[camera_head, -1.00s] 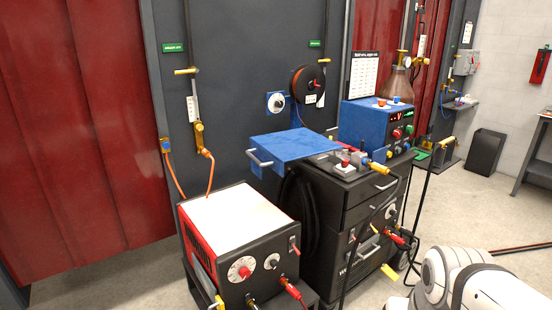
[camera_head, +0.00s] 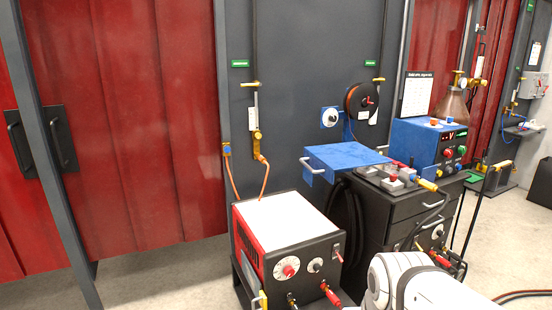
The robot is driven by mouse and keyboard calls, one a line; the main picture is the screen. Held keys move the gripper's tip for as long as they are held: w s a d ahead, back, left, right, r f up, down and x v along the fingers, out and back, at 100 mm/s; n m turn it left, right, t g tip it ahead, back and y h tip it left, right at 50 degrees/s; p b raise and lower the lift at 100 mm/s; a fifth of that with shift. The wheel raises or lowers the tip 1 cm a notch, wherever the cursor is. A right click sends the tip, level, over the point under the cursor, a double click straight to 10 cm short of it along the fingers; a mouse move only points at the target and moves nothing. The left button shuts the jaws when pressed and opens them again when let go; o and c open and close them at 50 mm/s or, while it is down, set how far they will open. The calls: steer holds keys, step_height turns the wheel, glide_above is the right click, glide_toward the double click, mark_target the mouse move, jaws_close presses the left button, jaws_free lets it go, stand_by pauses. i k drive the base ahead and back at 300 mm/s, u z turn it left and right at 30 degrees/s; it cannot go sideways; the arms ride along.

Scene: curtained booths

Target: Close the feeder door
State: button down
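The feeder door, a blue panel (camera_head: 345,157) with a silver handle (camera_head: 312,167) on its left edge, stands open, lying roughly flat and sticking out beside the black cart. Behind and above it are the orange wire spool (camera_head: 361,101) and a blue plate with a white dial (camera_head: 330,117), which appear to belong to the feeder. The door's hinge line cannot be made out. Part of my white arm shows at the lower right, in front of the cart and apart from the door in the picture. My gripper is out of view.
A red and black welder box (camera_head: 287,222) with a white top stands in front, left of the door. The black drawer cart (camera_head: 404,215) carries a blue power unit (camera_head: 428,142). A gas cylinder (camera_head: 452,105) stands behind. Red curtains (camera_head: 140,120) hang at left; bare floor lies below them.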

mark_target(327, 160)
steer(key=u, duration=0.05)
steer(key=i, duration=1)
steer(key=u, duration=0.05)
